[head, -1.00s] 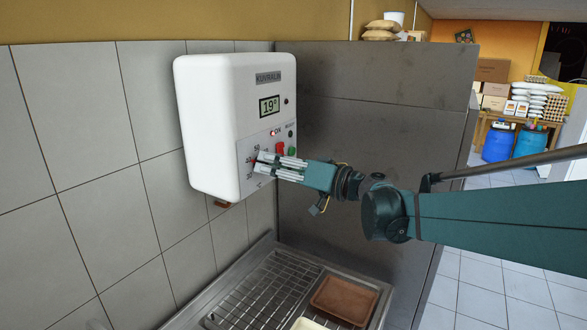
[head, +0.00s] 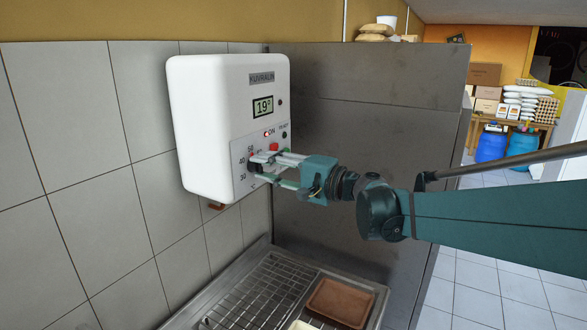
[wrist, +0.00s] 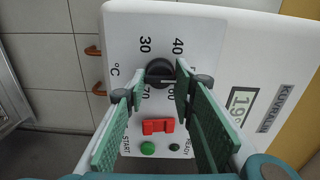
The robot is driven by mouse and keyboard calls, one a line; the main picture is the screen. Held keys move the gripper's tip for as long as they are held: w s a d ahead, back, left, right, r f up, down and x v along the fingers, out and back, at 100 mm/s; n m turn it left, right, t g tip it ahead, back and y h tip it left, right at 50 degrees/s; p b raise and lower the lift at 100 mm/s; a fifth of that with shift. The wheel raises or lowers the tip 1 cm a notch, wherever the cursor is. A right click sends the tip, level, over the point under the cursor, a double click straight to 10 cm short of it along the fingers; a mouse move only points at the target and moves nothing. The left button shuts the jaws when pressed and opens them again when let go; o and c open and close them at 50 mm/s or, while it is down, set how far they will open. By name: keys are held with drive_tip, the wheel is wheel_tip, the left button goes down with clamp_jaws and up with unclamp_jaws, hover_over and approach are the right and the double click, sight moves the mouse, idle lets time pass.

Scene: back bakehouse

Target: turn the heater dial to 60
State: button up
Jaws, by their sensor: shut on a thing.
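The heater (head: 212,110) is a white wall box with a display reading 19° and a lit red ON lamp. Its black dial (wrist: 160,75) shows in the wrist view, with 30 and 40 printed above it and partly hidden numbers below. A pale line crosses the knob; which number it points to is hard to tell. My gripper (wrist: 160,84) has one fingertip on each side of the dial and is shut on it. In the head view my gripper (head: 258,168) reaches the panel from the right, and its fingers partly cover the dial and scale.
A red switch (wrist: 158,126) and a green START button (wrist: 147,148) sit close to the dial, between my fingers in the wrist view. A wire rack (head: 250,300) and a brown tray (head: 340,302) lie below. A grey metal panel (head: 370,120) stands behind my gripper.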

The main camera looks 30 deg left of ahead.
drive_tip(key=m+b, duration=0.1)
drive_tip(key=m, duration=1.1)
drive_tip(key=shift+f, duration=0.15)
idle(0.4)
drive_tip(key=o, duration=0.9)
drive_tip(key=shift+d, duration=0.1)
drive_tip(key=shift+d, duration=5.9)
